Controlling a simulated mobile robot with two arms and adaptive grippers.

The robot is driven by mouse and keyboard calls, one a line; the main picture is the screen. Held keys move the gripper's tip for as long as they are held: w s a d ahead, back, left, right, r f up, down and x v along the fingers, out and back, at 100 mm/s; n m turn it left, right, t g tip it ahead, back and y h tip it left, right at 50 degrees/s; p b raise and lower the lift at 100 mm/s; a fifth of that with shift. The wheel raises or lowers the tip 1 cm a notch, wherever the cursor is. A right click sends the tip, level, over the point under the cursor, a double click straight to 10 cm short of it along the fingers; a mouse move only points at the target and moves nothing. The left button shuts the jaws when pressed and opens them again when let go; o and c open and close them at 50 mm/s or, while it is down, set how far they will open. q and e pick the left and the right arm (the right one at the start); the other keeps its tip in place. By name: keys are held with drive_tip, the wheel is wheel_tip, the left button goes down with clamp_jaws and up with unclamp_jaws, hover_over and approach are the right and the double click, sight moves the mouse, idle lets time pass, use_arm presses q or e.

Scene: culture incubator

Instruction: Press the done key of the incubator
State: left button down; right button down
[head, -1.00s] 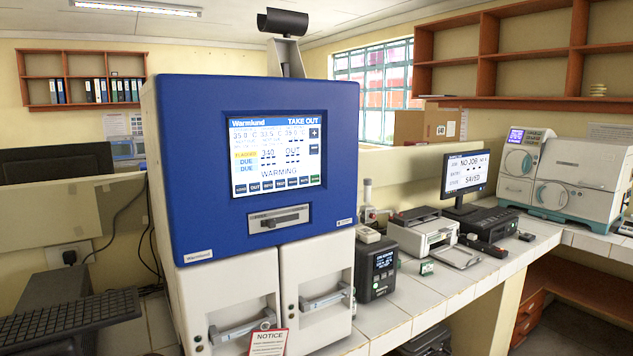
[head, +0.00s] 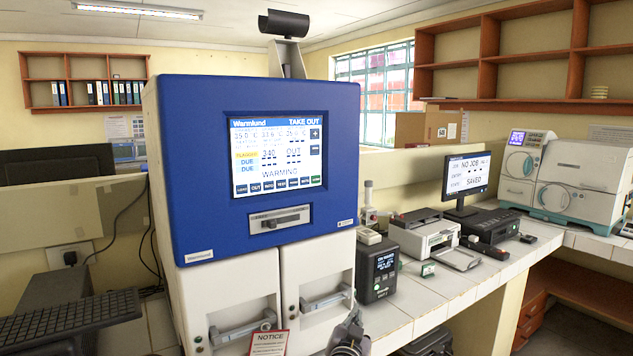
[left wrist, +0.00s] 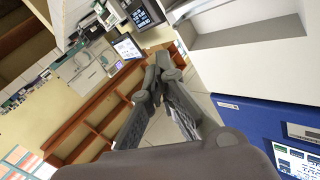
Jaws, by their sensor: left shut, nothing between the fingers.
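The incubator (head: 200,170) has a blue upper front and two pale lower doors with handles. Its lit screen (head: 275,145) reads "TAKE OUT" and "WARMING". A row of small keys runs along the screen's bottom; the rightmost is a green key (head: 316,181), its label too small to read surely. My left gripper (head: 352,325) is at the bottom of the head view, in front of the right lower door and well below the screen. In the left wrist view its fingers (left wrist: 160,65) are together and empty; part of the incubator's screen (left wrist: 295,160) shows at lower right. My right gripper is not in view.
A notice tag (head: 268,342) hangs by the left door handle. A dark boxed device (head: 377,270) stands right of the incubator. A printer (head: 425,236) and a monitor (head: 466,174) stand farther along the tiled counter. A keyboard (head: 70,315) lies at left.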

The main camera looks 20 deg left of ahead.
sight(316, 179)
use_arm(q)
drive_tip(key=s+a+r+n+t+y, duration=0.1)
drive_tip(key=r+t+y, duration=0.1)
drive_tip(key=r, duration=1.4)
drive_tip(key=s+a+r+n+t+y, duration=0.1)
drive_tip(key=s+r+n+t+y, duration=0.1)
drive_tip(key=r, duration=1.4)
drive_tip(key=shift+s+r+t, duration=0.15)
drive_tip(key=shift+r+t, duration=0.2)
drive_tip(key=shift+t, duration=0.25)
drive_tip(key=w+a, duration=0.1)
drive_tip(key=a, duration=0.1)
drive_tip(key=w+a+b, duration=0.1)
drive_tip(key=w+a, duration=0.3)
drive_tip(key=a, duration=0.1)
drive_tip(key=shift+w, duration=0.25)
drive_tip(key=shift+d, duration=0.1)
drive_tip(key=shift+f, duration=0.1)
